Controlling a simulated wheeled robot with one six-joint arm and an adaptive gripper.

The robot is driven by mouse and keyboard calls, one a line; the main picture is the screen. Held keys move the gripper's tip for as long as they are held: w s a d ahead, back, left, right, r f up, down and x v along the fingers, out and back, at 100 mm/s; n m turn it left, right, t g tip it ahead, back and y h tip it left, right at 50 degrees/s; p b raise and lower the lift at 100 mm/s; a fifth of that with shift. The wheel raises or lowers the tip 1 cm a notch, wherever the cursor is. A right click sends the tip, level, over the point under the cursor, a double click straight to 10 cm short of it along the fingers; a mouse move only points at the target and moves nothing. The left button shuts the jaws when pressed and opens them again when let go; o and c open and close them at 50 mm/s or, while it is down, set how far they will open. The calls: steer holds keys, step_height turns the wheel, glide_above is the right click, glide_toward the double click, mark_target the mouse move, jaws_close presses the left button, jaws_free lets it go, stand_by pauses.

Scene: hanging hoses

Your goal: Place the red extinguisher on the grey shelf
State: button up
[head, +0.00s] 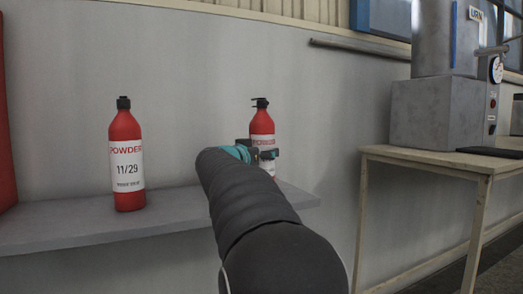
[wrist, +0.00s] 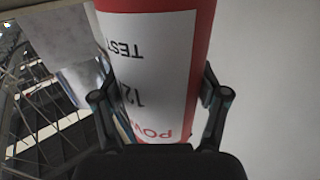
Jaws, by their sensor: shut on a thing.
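A red extinguisher (head: 262,124) with a white label and black top stands upright in my gripper (head: 257,153), over the right part of the grey shelf (head: 60,228). My arm hides its lower part, so I cannot tell whether its base touches the shelf. In the wrist view, my gripper (wrist: 158,98) has its two fingers on either side of the red extinguisher (wrist: 152,60), whose label appears upside down. A second red extinguisher (head: 127,165), labelled POWDER 11/29, stands upright on the shelf to the left, apart from the held one.
A red object (head: 6,110) is cut off at the left edge. A wooden table (head: 430,158) with a grey machine (head: 440,112) stands at the right. A pipe (head: 360,48) runs along the wall. Bare shelf shows between the second extinguisher and my arm.

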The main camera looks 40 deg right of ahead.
steer(key=shift+r, duration=0.2)
steer(key=o, duration=1.8)
steer(key=shift+f, duration=0.2)
steer(key=p+v, duration=0.1)
steer(key=v, duration=1.1)
steer(key=shift+p, duration=0.3)
steer(key=shift+r, duration=0.15)
